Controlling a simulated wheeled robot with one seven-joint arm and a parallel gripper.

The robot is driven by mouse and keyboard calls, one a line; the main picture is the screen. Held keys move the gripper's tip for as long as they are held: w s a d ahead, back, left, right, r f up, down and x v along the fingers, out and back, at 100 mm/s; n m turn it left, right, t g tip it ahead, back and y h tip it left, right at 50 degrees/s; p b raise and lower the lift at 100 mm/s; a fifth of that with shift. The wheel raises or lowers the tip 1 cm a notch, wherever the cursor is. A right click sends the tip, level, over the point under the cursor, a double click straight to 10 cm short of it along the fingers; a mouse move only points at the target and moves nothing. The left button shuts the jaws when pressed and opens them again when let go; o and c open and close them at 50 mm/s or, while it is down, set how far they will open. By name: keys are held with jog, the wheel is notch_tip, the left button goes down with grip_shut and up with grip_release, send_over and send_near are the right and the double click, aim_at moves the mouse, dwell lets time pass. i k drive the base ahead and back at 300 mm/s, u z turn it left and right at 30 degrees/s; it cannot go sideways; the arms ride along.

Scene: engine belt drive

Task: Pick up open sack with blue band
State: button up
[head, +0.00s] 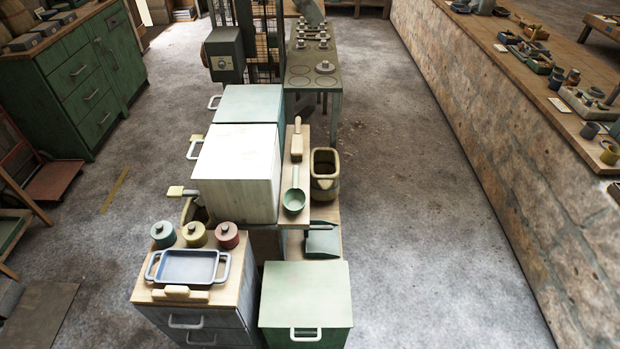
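I cannot make out a sack with a blue band for certain. A tan, open-topped vessel (325,187) stands at the right edge of the wooden worktop, its dark inside facing up. No blue band shows on it, and I cannot tell whether it is a sack or a crock. A rounded yellowish thing (187,212) is partly hidden behind the white box at its lower left. My gripper is not in view.
A white box (236,172), a green ladle (293,201) and a brush (297,140) share the worktop. A drawer cabinet (190,317) bears a blue tray (187,266) and several lidded pots. Open floor (430,230) lies between these and the stone wall (500,130).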

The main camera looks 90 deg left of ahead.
aim_at(324, 185)
jog(key=u, duration=1.75)
jog(key=i, duration=3.25)
jog(key=u, duration=4.5)
